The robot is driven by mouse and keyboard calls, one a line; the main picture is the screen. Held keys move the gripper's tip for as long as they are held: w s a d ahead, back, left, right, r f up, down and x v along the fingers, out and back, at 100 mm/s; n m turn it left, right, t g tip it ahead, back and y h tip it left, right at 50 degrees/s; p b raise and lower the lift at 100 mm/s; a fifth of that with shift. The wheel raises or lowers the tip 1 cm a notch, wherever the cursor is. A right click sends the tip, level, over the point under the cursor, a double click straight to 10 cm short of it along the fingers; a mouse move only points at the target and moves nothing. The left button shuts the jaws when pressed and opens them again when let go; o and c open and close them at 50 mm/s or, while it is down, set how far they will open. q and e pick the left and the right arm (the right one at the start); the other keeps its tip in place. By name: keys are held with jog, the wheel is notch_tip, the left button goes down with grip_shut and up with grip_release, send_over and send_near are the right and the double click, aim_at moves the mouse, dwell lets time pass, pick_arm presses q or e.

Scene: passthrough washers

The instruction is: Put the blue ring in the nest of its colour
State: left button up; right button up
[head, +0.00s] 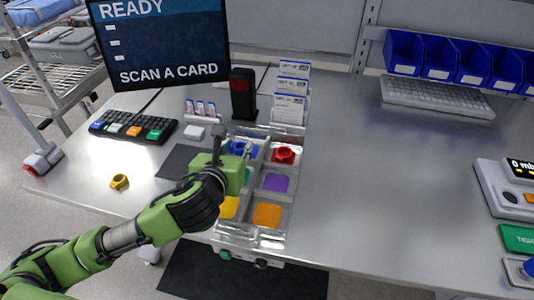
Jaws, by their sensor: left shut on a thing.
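The blue ring (238,147) is at the back left compartment of the metal tray (261,228). My left gripper (233,154) is shut on it, and the fingers and green gripper body partly cover it. Blue shows around the ring in that compartment, but ring and nest are hard to tell apart. I cannot tell whether the ring rests on the nest or is held just above it. My right gripper is not in view.
A red ring (284,154) sits in the back right compartment. Purple (275,183), yellow (229,208) and orange (267,215) nests look empty. A yellow ring (119,182) lies on the table at left. A black card reader (243,93) stands behind the tray.

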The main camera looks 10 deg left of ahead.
pick_arm(q)
jog(key=shift+s+d, duration=0.1)
jog(key=shift+d, duration=0.45)
jog(key=shift+w+d+f+m, duration=0.1)
jog(key=shift+w+f+m, duration=0.1)
jog(key=shift+w+m, duration=0.1)
jog(key=w+a+f, duration=0.1)
jog(key=w+f, duration=0.1)
jog(key=w, duration=0.2)
jog(key=w+a+f+p, duration=0.1)
jog(key=w+f, duration=0.2)
jog(key=w, duration=0.1)
jog(key=w+a+f, duration=0.1)
jog(key=w+f, duration=0.2)
jog(key=shift+w+f+p, duration=0.15)
jog(key=shift+w+p, duration=0.25)
jog(key=shift+w+f, duration=0.35)
jog(key=shift+f, duration=0.1)
notch_tip(320, 180, down, 3)
jog(key=shift+w+f+p, duration=0.1)
jog(key=shift+p, duration=0.25)
jog(key=shift+f+h, duration=0.15)
jog(key=shift+h, duration=0.25)
jog(key=shift+a, duration=0.1)
